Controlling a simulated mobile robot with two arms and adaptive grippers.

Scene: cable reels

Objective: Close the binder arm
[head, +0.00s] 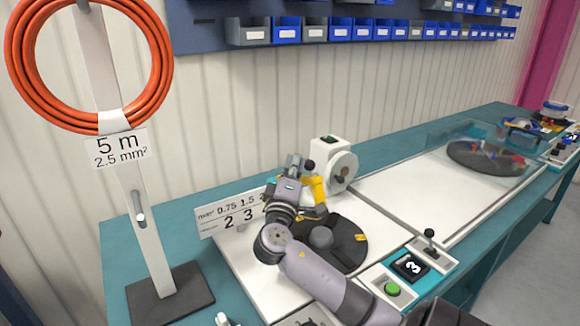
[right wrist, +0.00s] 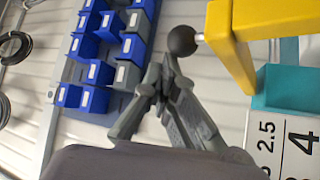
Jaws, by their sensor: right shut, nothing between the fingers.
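The binder arm is a yellow angled bar (right wrist: 238,48) at the upper right of the right wrist view. It ends in a black ball knob (right wrist: 182,44) on a short metal stem. In the head view the yellow arm (head: 316,190) stands beside the white binder unit (head: 330,151), partly hidden by my right gripper. My right gripper (head: 293,162) is shut and empty. Its fingertips (right wrist: 165,68) are close beside the ball knob; I cannot tell whether they touch it. A teal block (right wrist: 288,90) sits beneath the yellow bar. My left gripper is not in view.
A black turntable (head: 347,246) lies below my right arm. A number plate (head: 228,218) and a reel stand (head: 160,295) are left.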

